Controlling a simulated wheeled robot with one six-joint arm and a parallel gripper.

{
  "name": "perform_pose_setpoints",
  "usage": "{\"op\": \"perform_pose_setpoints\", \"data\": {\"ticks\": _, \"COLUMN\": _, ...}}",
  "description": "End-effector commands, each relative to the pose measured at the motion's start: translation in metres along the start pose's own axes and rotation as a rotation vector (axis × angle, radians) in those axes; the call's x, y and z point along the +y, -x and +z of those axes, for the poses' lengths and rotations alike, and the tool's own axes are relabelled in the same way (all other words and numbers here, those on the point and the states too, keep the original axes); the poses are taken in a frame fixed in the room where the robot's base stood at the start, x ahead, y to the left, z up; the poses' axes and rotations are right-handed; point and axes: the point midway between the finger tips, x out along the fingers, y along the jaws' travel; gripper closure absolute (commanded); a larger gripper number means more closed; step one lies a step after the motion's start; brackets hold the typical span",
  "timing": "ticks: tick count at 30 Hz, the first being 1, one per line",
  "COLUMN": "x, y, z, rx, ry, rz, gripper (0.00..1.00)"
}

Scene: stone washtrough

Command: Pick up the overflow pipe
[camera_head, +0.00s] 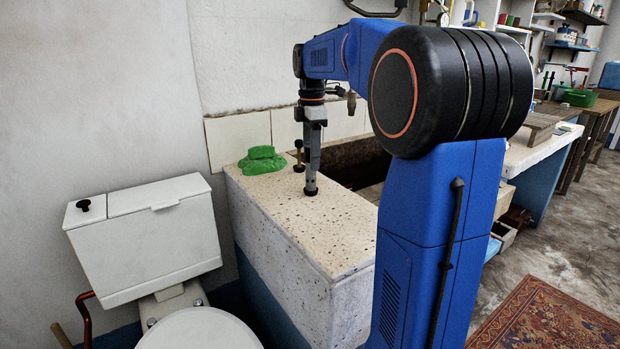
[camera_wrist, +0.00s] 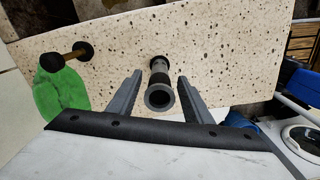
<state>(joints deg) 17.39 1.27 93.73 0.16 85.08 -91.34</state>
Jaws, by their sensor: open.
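The overflow pipe, a dark grey tube with an open round top (camera_wrist: 160,97), stands upright on the speckled stone ledge. In the head view its dark lower end (camera_head: 311,189) shows below my gripper (camera_head: 312,160). In the wrist view my gripper (camera_wrist: 160,76) is open, with one finger on each side of the pipe. Gaps show between the pipe and both fingers, so it is not gripped. The head view does not separate the fingers from the upper pipe clearly.
A brass piece with black ends (camera_head: 298,156) stands close by on the ledge (camera_head: 300,222). A green cloth-like lump (camera_head: 262,160) lies left of it. The trough's dark basin (camera_head: 352,160) opens to the right; a toilet (camera_head: 150,235) stands at left. The front ledge is clear.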

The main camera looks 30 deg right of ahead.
Motion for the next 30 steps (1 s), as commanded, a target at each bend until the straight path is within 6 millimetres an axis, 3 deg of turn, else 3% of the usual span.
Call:
{"op": "perform_pose_setpoints", "data": {"ticks": 6, "x": -0.001, "y": -0.024, "z": 0.000, "rx": 0.000, "ry": 0.000, "rz": 0.000, "gripper": 0.54}}
{"op": "perform_pose_setpoints", "data": {"ticks": 14, "x": 0.000, "y": -0.027, "z": 0.000, "rx": 0.000, "ry": 0.000, "rz": 0.000, "gripper": 0.54}}
{"op": "perform_pose_setpoints", "data": {"ticks": 15, "x": 0.000, "y": -0.027, "z": 0.000, "rx": 0.000, "ry": 0.000, "rz": 0.000, "gripper": 0.57}}
{"op": "perform_pose_setpoints", "data": {"ticks": 21, "x": 0.000, "y": -0.027, "z": 0.000, "rx": 0.000, "ry": 0.000, "rz": 0.000, "gripper": 1.00}}
{"op": "perform_pose_setpoints", "data": {"ticks": 30, "x": 0.000, "y": -0.024, "z": 0.000, "rx": 0.000, "ry": 0.000, "rz": 0.002, "gripper": 1.00}}
